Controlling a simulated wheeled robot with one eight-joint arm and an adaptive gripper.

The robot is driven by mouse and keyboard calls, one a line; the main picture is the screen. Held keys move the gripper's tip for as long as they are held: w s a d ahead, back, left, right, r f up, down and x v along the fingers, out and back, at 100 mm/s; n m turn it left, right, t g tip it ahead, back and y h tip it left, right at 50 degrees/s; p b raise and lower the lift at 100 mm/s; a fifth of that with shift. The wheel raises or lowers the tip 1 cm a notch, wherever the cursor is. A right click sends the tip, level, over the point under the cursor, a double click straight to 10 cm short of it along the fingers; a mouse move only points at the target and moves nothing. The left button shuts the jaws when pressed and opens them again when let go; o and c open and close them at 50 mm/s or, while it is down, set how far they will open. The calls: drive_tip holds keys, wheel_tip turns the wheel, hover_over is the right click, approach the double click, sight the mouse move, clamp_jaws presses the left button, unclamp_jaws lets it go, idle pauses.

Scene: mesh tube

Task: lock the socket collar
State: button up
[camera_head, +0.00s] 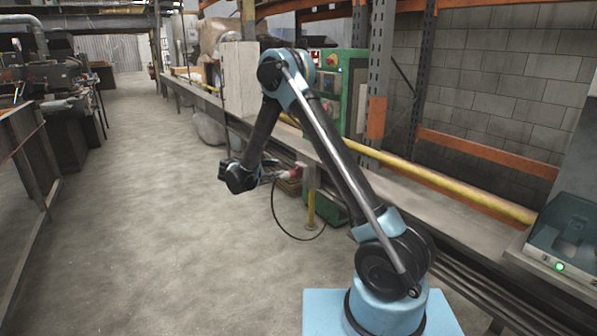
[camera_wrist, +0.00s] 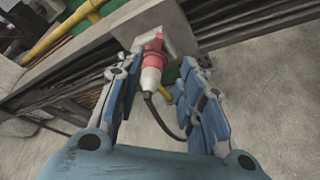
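In the wrist view, a red and white plug (camera_wrist: 151,72) with a black cable sits at a pale socket housing (camera_wrist: 146,20). A red collar (camera_wrist: 154,43) is at the junction; whether it is locked I cannot tell. My gripper (camera_wrist: 163,58) is open, with one finger on each side of the plug. The left fingertip is close to the plug, and a gap shows on the right. In the head view, my gripper (camera_head: 270,174) reaches toward the small red plug (camera_head: 295,172) on the socket post (camera_head: 310,178). Contact is too small to tell there.
A black cable (camera_head: 274,215) hangs in a loop below the plug. A yellow pipe (camera_head: 420,172) runs along the bench side. A green cabinet (camera_head: 345,90) stands behind my arm. The concrete floor (camera_head: 150,190) to the left is clear.

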sight(299, 168)
drive_tip(key=x, duration=1.7)
drive_tip(key=shift+w, duration=0.25)
